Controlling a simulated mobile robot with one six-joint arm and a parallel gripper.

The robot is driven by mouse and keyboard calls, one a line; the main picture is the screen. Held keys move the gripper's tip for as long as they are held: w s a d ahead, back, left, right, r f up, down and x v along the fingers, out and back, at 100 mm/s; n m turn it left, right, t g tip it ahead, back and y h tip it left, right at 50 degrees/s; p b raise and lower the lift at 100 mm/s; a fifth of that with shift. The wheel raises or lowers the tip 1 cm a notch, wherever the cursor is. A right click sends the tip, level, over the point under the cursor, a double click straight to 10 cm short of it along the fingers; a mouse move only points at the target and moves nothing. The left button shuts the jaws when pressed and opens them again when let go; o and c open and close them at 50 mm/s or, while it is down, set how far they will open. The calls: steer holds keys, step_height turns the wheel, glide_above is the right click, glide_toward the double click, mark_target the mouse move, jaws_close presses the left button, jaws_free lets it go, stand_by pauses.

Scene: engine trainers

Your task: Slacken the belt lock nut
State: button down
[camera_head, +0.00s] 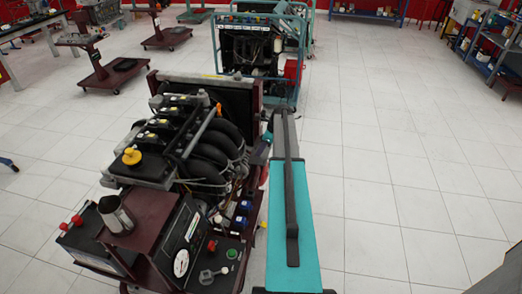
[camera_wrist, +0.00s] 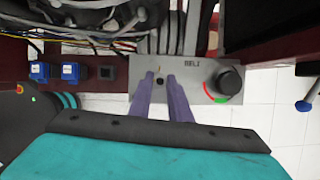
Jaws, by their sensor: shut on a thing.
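A grey panel (camera_wrist: 199,82) labelled BELT sits upright on the engine trainer in the wrist view. A black knob (camera_wrist: 229,79) with a red and green arc is at its right end. The belt lock nut (camera_wrist: 160,80) is the small dark piece at the panel's left part. My gripper (camera_wrist: 161,76) has its two purple fingers on either side of the nut and is shut on it. In the head view the engine trainer (camera_head: 170,170) stands left of my teal arm, and the arm hides the panel and my fingertips.
Blue connectors (camera_wrist: 55,72) sit left of the panel, with cables and hoses above. A blue-tipped lever (camera_wrist: 304,105) is at the far right of the wrist view. Another trainer (camera_head: 250,50) stands behind. The tiled floor (camera_head: 380,180) on the right is clear.

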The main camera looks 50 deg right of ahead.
steer(key=shift+w+d+n+g+y, duration=0.1)
steer(key=shift+n+g+y, duration=0.2)
steer(key=shift+n, duration=0.7)
steer(key=shift+d+n+g+y, duration=0.15)
steer(key=shift+n+y, duration=0.25)
steer(key=shift+n, duration=0.6)
steer(key=shift+a, duration=0.15)
steer(key=c, duration=1.6)
jaws_free()
steer(key=shift+c, duration=0.2)
steer(key=b+v, duration=0.3)
steer(key=v, duration=1)
steer(key=shift+r, duration=0.4)
